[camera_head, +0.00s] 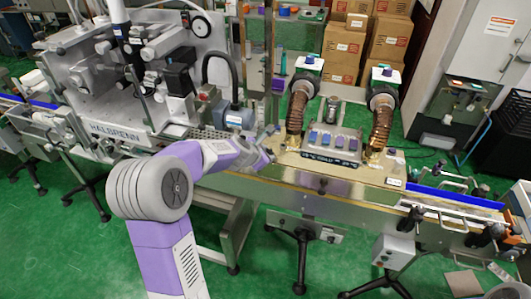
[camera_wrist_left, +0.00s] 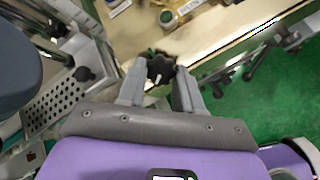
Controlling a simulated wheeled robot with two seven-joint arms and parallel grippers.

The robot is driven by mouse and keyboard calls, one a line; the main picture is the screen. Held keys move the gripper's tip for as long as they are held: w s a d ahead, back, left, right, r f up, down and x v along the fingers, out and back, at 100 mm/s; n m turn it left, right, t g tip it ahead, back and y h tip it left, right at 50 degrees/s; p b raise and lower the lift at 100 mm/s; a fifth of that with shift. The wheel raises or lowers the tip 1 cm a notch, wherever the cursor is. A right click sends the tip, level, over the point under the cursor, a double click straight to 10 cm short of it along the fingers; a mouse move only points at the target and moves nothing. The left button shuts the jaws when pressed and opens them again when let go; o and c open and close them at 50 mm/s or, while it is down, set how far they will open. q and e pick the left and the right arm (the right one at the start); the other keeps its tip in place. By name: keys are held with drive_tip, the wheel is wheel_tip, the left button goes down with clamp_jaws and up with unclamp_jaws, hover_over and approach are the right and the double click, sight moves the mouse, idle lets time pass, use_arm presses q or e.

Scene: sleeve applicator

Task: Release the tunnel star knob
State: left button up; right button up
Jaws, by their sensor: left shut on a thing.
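The black star knob (camera_wrist_left: 160,66) shows in the left wrist view, at the tips of my left gripper. My left gripper (camera_wrist_left: 158,84) has one grey finger on each side of the knob and is shut on it. In the head view my left gripper (camera_head: 268,147) reaches to the left end of the tunnel's base plate, beside the machine. The knob is too small and too covered to make out there. My right gripper is in neither view.
The large labelling machine (camera_head: 130,85) stands left of my gripper. Two brown ribbed hoses (camera_head: 296,108) and a tray of coloured blocks (camera_head: 332,142) stand on the tunnel plate. The conveyor (camera_head: 455,200) runs on to the right.

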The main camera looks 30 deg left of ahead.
use_arm(q)
drive_tip(key=n+y, duration=0.1)
drive_tip(key=n, duration=0.2)
drive_tip(key=n+y+b, duration=0.1)
drive_tip(key=n, duration=0.3)
drive_tip(key=n+b, duration=0.1)
drive_tip(key=n, duration=0.3)
drive_tip(key=shift+d+y, duration=0.35)
drive_tip(key=shift+y, duration=0.05)
drive_tip(key=shift+n, duration=0.5)
drive_tip(key=o, duration=1)
drive_tip(key=shift+o, duration=0.2)
drive_tip(key=p+v, duration=0.1)
drive_tip(key=v, duration=0.6)
drive_tip(key=shift+s+r+p, duration=0.15)
drive_tip(key=shift+s+p, duration=0.05)
drive_tip(key=shift+p, duration=0.1)
drive_tip(key=shift+d, duration=0.1)
